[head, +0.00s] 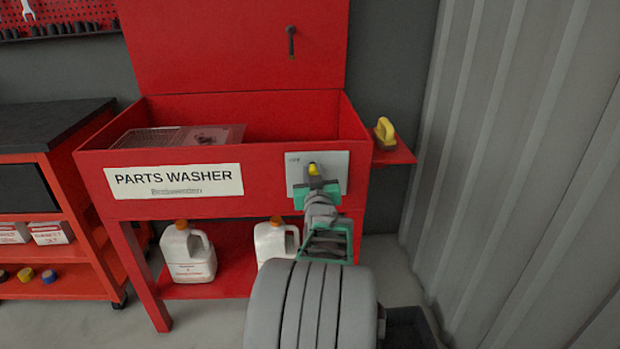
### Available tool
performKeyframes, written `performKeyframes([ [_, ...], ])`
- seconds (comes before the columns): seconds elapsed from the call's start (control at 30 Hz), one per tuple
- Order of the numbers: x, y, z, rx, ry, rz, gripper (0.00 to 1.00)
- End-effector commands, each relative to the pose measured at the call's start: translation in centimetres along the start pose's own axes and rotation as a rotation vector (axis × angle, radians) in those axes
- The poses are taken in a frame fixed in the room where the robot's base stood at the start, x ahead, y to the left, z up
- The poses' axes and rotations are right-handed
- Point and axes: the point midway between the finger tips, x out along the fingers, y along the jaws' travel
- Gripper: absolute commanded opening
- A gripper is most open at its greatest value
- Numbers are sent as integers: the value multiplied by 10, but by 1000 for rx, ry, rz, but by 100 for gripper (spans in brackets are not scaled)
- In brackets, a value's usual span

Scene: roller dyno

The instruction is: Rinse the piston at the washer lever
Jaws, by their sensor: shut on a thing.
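The red parts washer (260,199) stands in front of me in the head view, its lid raised. A grey plate (336,168) is on the right of its front. The washer lever (313,169), with a yellow end, stands out from this plate. My gripper (316,187) is in front of the plate, shut on the lever; its fingers hide the lever's lower part. A small dark thing (207,138) lies in the basin beside a wire rack (148,138). I cannot tell if it is the piston.
A yellow-handled brush (384,130) sits on a red side shelf (395,152). White jugs (188,255) stand on the washer's lower shelf. A red cart (50,169) is at the left. A corrugated wall (500,150) closes off the right.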

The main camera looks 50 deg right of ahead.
Motion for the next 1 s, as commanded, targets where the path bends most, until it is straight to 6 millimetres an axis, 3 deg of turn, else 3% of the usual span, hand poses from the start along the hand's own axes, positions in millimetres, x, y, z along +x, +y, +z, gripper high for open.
performKeyframes([
  [0.03,0,5,9,48,3,4,0],
  [0.17,0,12,8,159,2,2,0],
  [0.43,0,13,5,176,0,1,0],
  [0.47,0,13,5,176,0,1,24],
  [0.7,0,12,4,175,1,1,43],
  [1.0,-2,12,4,174,2,1,45],
])
